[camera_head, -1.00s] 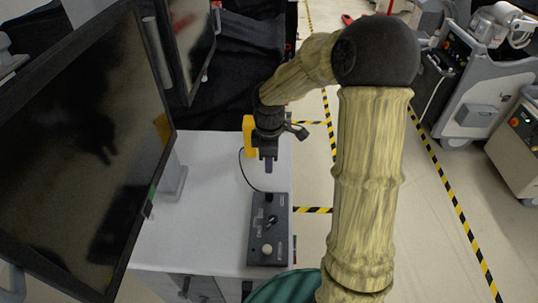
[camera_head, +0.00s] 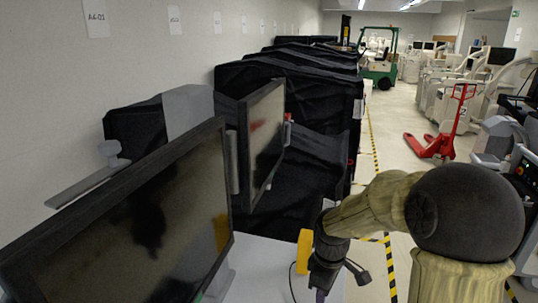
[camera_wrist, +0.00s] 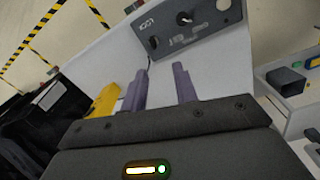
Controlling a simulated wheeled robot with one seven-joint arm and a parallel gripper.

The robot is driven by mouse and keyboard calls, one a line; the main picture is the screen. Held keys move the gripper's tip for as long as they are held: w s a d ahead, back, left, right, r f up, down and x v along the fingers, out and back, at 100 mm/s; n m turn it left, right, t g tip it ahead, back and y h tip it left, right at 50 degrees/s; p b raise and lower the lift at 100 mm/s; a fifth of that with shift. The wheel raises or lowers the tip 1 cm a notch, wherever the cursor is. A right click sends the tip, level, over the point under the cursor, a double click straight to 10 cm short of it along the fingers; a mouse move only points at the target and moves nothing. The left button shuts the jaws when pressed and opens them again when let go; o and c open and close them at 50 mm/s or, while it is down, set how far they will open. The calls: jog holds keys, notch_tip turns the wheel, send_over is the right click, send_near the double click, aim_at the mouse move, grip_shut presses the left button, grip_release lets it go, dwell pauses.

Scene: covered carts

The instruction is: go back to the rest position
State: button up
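My gripper (camera_wrist: 160,84) shows in the wrist view with its two purple fingers apart and nothing between them. In the head view its lower end is at the bottom edge (camera_head: 319,294), pointing down beside a yellow object (camera_head: 305,251). The yellow object (camera_wrist: 104,101) is left of the fingers in the wrist view. A dark grey control box (camera_wrist: 205,28) with a knob and lettering lies on a white top (camera_wrist: 95,62), beyond the fingertips. The head view does not show this box.
Two dark monitors (camera_head: 150,225) (camera_head: 263,140) stand left of my arm. Black-covered carts (camera_head: 300,95) line the wall behind. A red pallet jack (camera_head: 440,140) and a green forklift (camera_head: 380,68) stand farther off. The aisle floor (camera_head: 398,125) beside yellow-black tape is clear.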

jog(key=s+m+t, duration=0.2)
jog(key=s+m, duration=0.9)
jog(key=shift+s+d+r, duration=0.15)
jog(key=shift+s+d, duration=0.1)
jog(key=shift+s, duration=0.05)
jog(key=shift+w, duration=0.1)
